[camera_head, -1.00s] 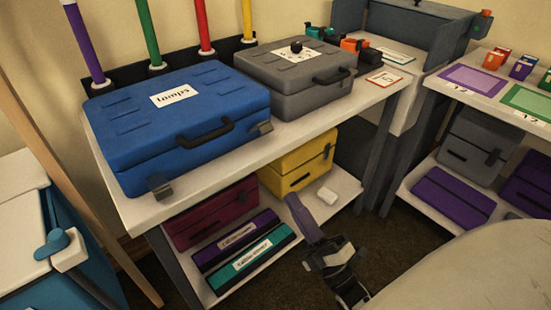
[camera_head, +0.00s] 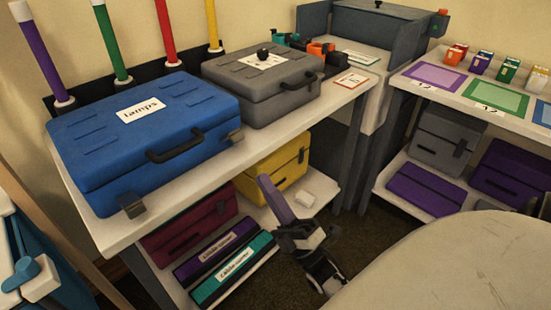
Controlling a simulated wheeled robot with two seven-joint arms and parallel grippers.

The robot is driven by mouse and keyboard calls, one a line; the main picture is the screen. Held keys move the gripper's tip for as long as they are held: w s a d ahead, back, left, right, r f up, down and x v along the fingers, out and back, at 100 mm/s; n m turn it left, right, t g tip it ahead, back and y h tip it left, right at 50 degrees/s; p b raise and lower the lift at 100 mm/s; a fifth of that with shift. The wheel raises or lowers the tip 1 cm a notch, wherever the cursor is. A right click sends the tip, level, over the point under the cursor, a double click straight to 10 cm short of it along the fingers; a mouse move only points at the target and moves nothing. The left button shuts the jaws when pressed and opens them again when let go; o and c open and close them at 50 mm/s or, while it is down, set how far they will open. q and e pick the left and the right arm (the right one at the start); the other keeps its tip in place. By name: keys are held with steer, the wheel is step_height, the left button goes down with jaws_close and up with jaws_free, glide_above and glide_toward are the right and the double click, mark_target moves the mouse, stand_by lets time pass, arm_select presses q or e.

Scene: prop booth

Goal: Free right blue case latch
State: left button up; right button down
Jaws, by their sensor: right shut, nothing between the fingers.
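The blue case (camera_head: 95,158), labelled "Lamps", lies shut on the white table top (camera_head: 112,233). Its right latch (camera_head: 235,137) is a small dark grey tab on the front right edge, and its left latch (camera_head: 131,205) is at the front left corner. A black handle (camera_head: 176,146) sits between them. I cannot tell whether either latch is fastened. My right gripper (camera_head: 267,185), with purple fingers, is shut and empty. It shows below and right of the right latch, apart from it, in front of the lower shelf. My left gripper is out of view.
A grey case (camera_head: 262,97) stands close behind and right of the blue case. Coloured tubes (camera_head: 110,45) stand behind. Another table (camera_head: 465,105) is at right.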

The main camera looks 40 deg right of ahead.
mark_target(232, 139)
steer(key=shift+y, duration=0.3)
steer(key=p+x, duration=0.1)
steer(key=x, duration=0.5)
steer(key=shift+w+r, duration=0.7)
steer(key=shift+w, duration=0.1)
